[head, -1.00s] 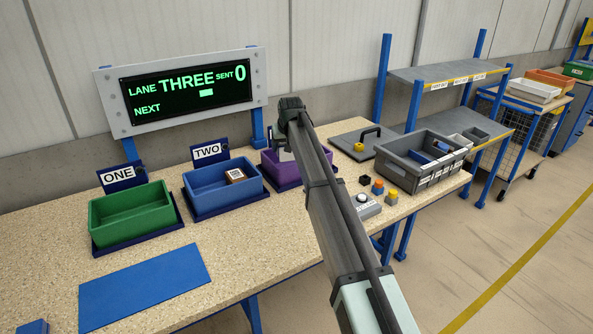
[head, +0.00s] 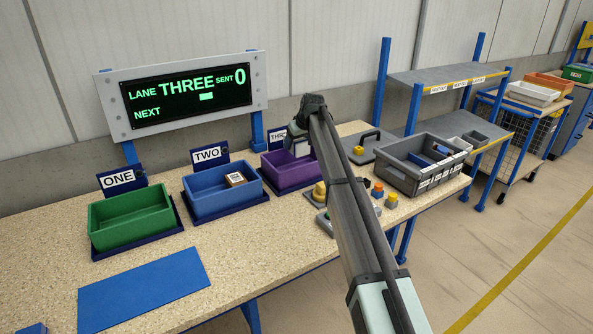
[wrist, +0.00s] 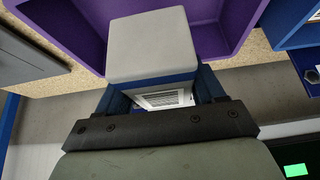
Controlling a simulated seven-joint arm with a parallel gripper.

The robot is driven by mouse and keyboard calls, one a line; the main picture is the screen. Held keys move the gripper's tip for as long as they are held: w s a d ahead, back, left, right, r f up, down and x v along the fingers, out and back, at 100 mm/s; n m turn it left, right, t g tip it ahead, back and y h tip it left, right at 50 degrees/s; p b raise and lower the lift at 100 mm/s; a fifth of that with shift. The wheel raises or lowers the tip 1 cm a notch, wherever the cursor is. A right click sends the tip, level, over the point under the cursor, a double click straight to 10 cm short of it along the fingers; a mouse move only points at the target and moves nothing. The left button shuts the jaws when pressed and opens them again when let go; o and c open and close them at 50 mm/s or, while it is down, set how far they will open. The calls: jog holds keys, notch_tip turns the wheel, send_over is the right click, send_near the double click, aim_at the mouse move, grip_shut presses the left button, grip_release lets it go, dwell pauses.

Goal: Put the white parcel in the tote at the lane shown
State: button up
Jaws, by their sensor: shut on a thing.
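The white parcel (wrist: 150,45) is held in my gripper (wrist: 160,85), which is shut on it. In the wrist view the parcel overlaps the purple tote (wrist: 85,20). In the head view a pale piece of the parcel (head: 302,148) shows by my gripper (head: 298,140), at the purple tote (head: 280,181). The arm hides the tote's right part. I cannot tell how high the parcel is above the tote. The sign behind the purple tote (head: 278,136) is partly covered; "THR" shows.
The green tote (head: 130,217) at sign ONE is empty. A grey crate (head: 418,165) and small coloured blocks (head: 378,188) lie right of the arm. A blue mat (head: 143,291) is bare.

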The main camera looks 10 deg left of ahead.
aim_at(303, 149)
jog(key=shift+f, duration=4.8)
jog(key=shift+f, duration=0.1)
jog(key=o, duration=1.1)
jog(key=shift+o, duration=0.2)
jog(key=v, duration=1.2)
